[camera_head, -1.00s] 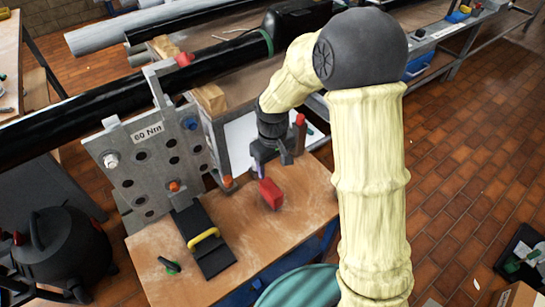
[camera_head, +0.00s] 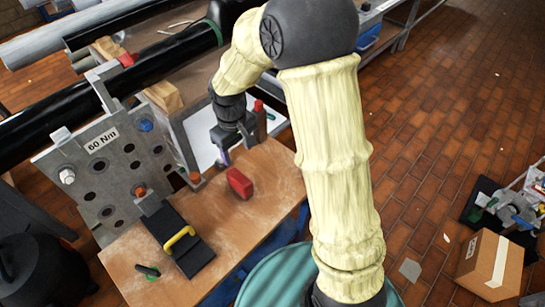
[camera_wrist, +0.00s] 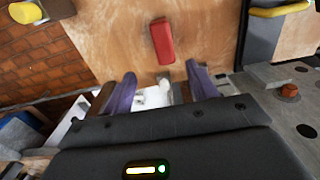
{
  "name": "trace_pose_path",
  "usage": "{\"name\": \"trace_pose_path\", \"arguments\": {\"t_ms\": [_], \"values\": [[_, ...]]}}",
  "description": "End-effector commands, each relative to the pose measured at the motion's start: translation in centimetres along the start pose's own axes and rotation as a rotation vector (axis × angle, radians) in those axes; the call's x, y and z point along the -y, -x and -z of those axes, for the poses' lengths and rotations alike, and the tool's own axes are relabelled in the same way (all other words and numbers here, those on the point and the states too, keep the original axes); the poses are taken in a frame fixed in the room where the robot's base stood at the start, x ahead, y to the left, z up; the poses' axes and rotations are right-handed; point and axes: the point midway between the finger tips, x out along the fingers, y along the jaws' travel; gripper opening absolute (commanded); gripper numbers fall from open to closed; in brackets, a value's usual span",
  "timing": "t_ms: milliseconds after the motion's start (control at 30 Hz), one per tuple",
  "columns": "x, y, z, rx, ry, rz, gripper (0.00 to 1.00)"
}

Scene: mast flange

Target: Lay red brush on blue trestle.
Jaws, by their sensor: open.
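A red block-shaped thing, which I take for the red brush (camera_head: 240,183), lies on the wooden worktop. It also shows in the wrist view (camera_wrist: 162,41), beyond my fingertips and roughly centred between them. My gripper (camera_head: 223,158) is open, with purple fingers, above the worktop's back edge. In the wrist view my gripper (camera_wrist: 161,72) has nothing held between its fingers.
A black board with a yellow handle (camera_head: 180,237) and a small green-and-black tool (camera_head: 148,271) lie on the worktop. An upright grey plate marked 60 Nm (camera_head: 95,175) stands at its left. A cardboard box (camera_head: 490,262) is on the floor at right. Brick floor between is largely clear.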

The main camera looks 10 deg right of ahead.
Motion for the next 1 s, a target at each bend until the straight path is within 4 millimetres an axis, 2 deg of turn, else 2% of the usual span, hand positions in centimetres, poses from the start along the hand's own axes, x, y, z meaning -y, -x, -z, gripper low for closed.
{"name": "trace_pose_path", "arguments": {"t_ms": [167, 400, 533, 667, 1000], "values": [[-1.8, 1.6, -3.6, -0.043, -0.117, -0.021, 0.58], [-4.0, 3.8, -12.8, -0.156, -0.413, -0.055, 0.58], [-4.2, 4.1, -16.3, -0.204, -0.532, -0.064, 0.58], [-4.1, 4.2, -17.6, -0.221, -0.577, -0.067, 0.58], [-4.1, 4.6, -17.5, -0.221, -0.576, -0.066, 0.58]]}}
